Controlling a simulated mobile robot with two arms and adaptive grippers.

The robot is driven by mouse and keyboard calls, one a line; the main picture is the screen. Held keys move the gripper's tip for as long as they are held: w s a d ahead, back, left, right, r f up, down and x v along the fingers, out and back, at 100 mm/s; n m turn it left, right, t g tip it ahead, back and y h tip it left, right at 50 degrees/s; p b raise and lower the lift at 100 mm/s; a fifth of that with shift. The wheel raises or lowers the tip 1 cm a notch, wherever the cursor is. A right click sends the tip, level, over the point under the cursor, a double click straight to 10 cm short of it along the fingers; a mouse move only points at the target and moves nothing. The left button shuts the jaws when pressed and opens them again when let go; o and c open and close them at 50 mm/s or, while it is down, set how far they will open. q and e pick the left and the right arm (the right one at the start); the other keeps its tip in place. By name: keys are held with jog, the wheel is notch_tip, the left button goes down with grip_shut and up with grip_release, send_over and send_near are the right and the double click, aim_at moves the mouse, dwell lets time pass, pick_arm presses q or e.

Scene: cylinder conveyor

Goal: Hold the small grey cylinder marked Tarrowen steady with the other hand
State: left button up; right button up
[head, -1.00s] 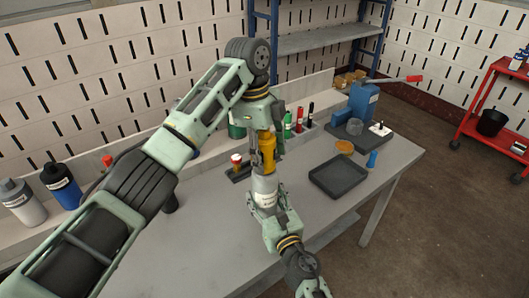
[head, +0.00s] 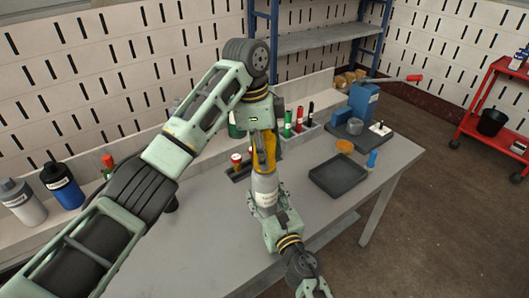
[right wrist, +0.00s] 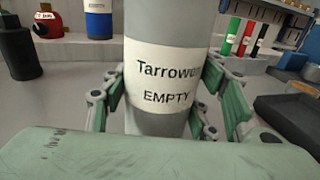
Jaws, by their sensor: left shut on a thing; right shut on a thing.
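The small grey cylinder (head: 265,184) stands upright at the middle of the bench in the head view. Its white label reads "Tarrowen" and "EMPTY" in the right wrist view (right wrist: 167,75). My right gripper (head: 267,208) is shut around its lower body, with green fingers on both sides in the right wrist view (right wrist: 165,100). My left gripper (head: 263,148) is above the cylinder, shut on a yellow part (head: 271,150) at its top. The fingers partly hide the yellow part, and its exact shape is unclear.
Grey and blue bottles (head: 62,186) stand at the left. The front right bench is clear.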

pick_arm(q)
jog(key=shift+w+n+t, duration=0.2)
jog(key=shift+n+t, duration=0.1)
jog(key=shift+n, duration=1.1)
jog(key=shift+n, duration=1.2)
jog(key=n, duration=0.3)
jog(key=shift+n+t, duration=0.3)
jog(key=shift+t, duration=0.1)
jog(key=n, duration=0.3)
jog(key=shift+n+y, duration=0.4)
jog(key=shift+n, duration=1.1)
